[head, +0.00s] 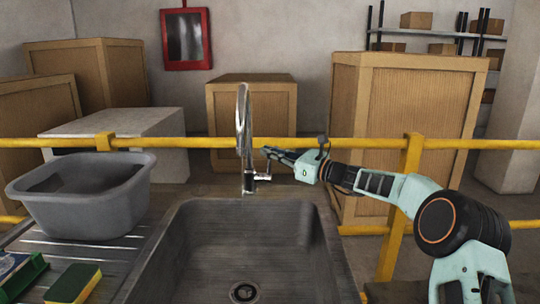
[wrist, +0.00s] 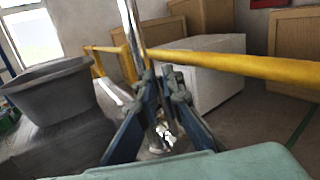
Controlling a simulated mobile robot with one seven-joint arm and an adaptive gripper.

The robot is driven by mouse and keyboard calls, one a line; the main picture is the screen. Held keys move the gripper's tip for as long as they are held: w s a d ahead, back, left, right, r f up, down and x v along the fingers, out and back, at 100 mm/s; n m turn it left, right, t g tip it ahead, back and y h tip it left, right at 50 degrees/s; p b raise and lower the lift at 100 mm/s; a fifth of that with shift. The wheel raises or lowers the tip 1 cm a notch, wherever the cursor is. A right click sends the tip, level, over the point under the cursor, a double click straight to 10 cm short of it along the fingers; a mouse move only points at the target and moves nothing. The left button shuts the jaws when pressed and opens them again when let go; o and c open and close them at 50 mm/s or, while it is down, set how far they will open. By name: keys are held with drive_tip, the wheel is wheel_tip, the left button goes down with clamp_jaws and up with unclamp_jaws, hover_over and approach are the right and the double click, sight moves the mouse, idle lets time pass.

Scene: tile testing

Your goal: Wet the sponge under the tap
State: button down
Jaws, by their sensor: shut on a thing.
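The sponge (head: 76,283), yellow with a green side, lies on the ribbed drainboard at the lower left in the head view. The chrome tap (head: 241,120) rises behind the grey sink (head: 185,238), with a small side lever (head: 262,177) low on its right. No water stream shows. My gripper (head: 268,153) comes from the right and its fingertips are at the tap, just above the lever. In the wrist view the fingers (wrist: 162,84) close in front of the chrome column (wrist: 133,35). They are shut on part of the tap; the exact contact is partly hidden.
A grey tub (head: 85,200) stands on the drainboard (head: 105,253) behind the sponge. A green-and-blue item (head: 18,272) lies left of the sponge. A yellow rail (head: 340,144) runs behind the sink, with wooden crates beyond. The sink basin is empty.

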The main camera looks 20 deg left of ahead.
drive_tip(key=c, duration=2.1)
unclamp_jaws()
drive_tip(key=shift+d, duration=0.1)
drive_tip(key=v, duration=1.2)
